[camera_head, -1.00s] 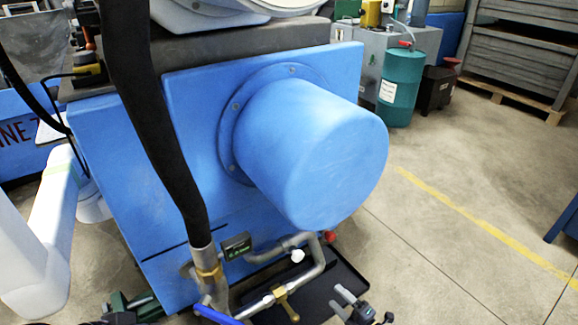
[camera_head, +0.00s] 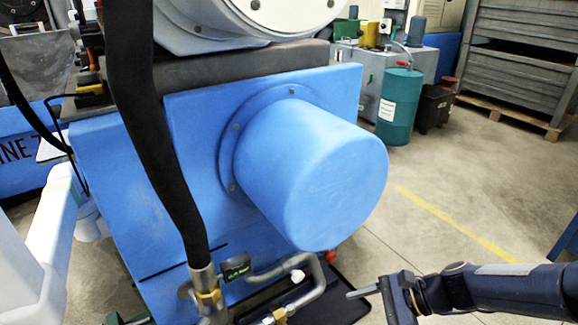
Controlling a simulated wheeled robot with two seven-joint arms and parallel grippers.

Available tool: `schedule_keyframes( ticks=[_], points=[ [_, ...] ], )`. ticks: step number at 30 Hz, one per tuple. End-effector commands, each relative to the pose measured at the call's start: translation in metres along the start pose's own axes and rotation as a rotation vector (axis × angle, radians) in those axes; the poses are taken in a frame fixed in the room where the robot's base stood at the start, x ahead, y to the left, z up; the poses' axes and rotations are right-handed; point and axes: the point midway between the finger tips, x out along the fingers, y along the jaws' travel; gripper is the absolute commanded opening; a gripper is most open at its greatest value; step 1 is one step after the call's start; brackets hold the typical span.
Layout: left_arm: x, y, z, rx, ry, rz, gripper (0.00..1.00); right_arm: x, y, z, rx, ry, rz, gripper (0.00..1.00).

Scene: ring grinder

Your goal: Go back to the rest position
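My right gripper (camera_head: 366,292) shows at the bottom right, at the end of my dark blue arm that comes in from the right edge. One grey finger points left over the floor, to the right of the machine's lower pipes. The lower part of the gripper is cut off by the frame, so its opening is unclear. I see nothing held in it. A white arm part of mine stands at the left edge. My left gripper is not in view.
A blue machine with a big round cover (camera_head: 315,175) fills the middle. A black hose (camera_head: 150,130) runs down to metal pipes (camera_head: 295,290). A teal drum (camera_head: 399,108) and grey crates (camera_head: 525,50) stand behind. The floor (camera_head: 450,180) at right is clear.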

Motion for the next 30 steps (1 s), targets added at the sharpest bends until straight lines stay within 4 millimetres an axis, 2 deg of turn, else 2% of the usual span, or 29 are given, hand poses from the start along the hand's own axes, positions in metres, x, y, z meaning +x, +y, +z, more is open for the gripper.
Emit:
schedule_keyframes(
  ticks=[1, 6, 12, 24, 30],
  points=[
    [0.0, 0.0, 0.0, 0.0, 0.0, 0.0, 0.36, -0.013, 0.01, 0.014, -0.145, 0.069, 0.012, 0.63],
    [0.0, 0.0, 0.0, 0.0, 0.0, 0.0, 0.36, -0.049, 0.046, 0.043, -0.593, 0.273, 0.071, 0.63],
    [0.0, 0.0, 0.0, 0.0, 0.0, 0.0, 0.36, -0.081, 0.085, 0.059, -1.019, 0.474, 0.13, 0.63],
    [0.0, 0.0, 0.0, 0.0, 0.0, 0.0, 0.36, -0.111, 0.125, 0.063, -1.482, 0.718, 0.193, 0.63],
    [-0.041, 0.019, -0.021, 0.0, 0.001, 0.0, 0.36, -0.14, 0.116, 0.101, -1.485, 0.72, 0.2, 0.63]
  ],
)
